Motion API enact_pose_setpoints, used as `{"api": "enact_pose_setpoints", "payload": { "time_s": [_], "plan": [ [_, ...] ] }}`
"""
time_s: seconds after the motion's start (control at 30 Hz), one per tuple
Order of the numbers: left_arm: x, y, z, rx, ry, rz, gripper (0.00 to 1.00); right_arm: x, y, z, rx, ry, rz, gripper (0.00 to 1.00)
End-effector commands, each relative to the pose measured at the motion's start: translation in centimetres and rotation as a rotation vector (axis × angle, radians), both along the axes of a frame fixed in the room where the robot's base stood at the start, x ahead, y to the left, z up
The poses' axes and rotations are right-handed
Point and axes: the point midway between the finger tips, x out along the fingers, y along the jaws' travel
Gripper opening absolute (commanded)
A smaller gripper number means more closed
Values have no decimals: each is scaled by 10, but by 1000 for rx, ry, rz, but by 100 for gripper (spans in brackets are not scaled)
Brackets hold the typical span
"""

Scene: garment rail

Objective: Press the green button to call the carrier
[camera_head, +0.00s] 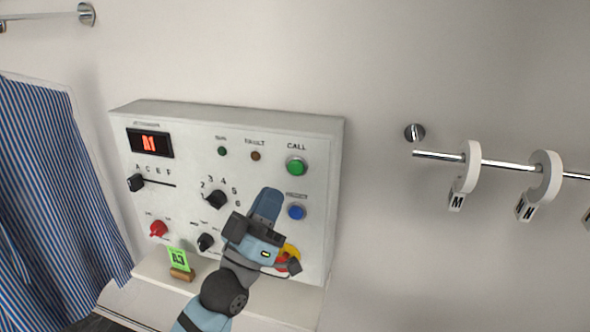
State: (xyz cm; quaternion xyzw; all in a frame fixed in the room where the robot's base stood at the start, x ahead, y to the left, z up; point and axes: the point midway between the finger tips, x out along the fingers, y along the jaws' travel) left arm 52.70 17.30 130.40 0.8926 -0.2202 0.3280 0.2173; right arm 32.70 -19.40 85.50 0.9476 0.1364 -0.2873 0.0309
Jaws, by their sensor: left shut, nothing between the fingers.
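The round green button (296,166) sits under the word CALL at the upper right of the white control box (180,112). It is fully visible, with nothing touching it in this view. My left gripper (268,203) is shut and empty. It is in front of the box, with its fingertips pointing up, below and left of the green button and left of the blue button. My right gripper is not in view.
The blue button (296,212) is below the green one. A red-and-yellow button (290,256) is partly hidden behind my gripper. A dial (215,199) and a green card (179,259) are to the left. A rail (500,164) with lettered rings is at right.

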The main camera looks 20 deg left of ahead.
Motion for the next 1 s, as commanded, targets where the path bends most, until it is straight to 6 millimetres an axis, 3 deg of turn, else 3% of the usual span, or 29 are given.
{"api": "enact_pose_setpoints", "payload": {
  "time_s": [0.5, 1.0],
  "plan": [
    [67, -2, 0, 0, 0, 0, 0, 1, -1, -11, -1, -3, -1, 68],
    [77, -3, 0, 0, 1, 1, 0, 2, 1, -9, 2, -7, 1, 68]
  ]
}}
